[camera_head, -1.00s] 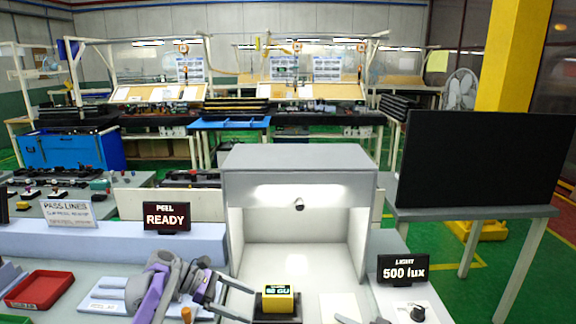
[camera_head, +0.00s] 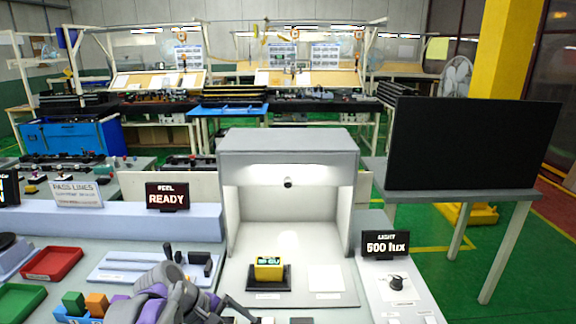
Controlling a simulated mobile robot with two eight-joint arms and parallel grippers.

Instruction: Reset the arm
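My grey and purple arm (camera_head: 165,297) shows at the bottom edge, left of the middle, and seems to be my left one. Its links are folded together in front of the white fixture plate. Thin dark parts (camera_head: 236,308) at its right end may be the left gripper, but they are too small and cut off to show whether it is open or shut. I see nothing held there. My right gripper is not in view.
A yellow device (camera_head: 268,267) sits on a dark stand inside the grey lit booth (camera_head: 288,143). Left are a red tray (camera_head: 52,264), a green tray (camera_head: 20,302) and a blue holder with green and orange blocks.

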